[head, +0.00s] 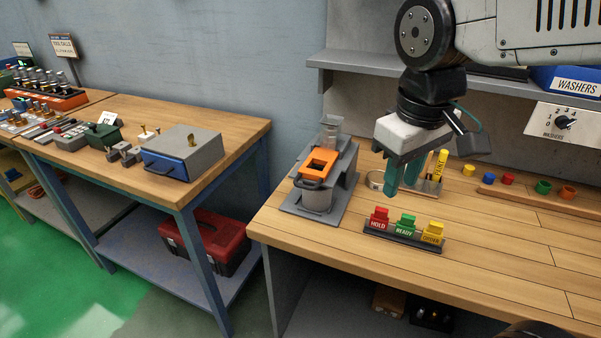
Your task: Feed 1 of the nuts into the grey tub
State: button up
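A grey dispenser stand (346,186) is at the left end of the wooden bench. It carries a clear hopper (331,130) at its top and an orange slide (322,161) with a square opening and a dark handle. The grey tub (317,199) sits under the slide at the front of the stand. I cannot make out any nuts; the hopper's contents and the tub's inside are not clear. My gripper (401,186) points down above the bench, right of the dispenser and apart from it. Its two teal fingers are apart, with nothing seen between them.
A rack of HOLD, READY and ORDER tags (404,234) stands in front of my gripper. A yellow paint marker (439,166) stands behind it. Coloured cups on a wooden strip (528,192) are at the right. A shelf (365,61) overhangs the back. The bench's right front is clear.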

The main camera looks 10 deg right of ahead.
jog(key=w+a+n, duration=0.3)
jog(key=w+a, duration=0.2)
jog(key=w, duration=0.2)
jog(key=n, duration=0.4)
send_near(304, 185)
jog(key=f, duration=0.5)
jog(key=w+f, duration=0.1)
jog(key=f, duration=0.1)
jog(key=shift+d+f, duration=0.15)
jog(key=shift+f, duration=0.15)
grip_shut()
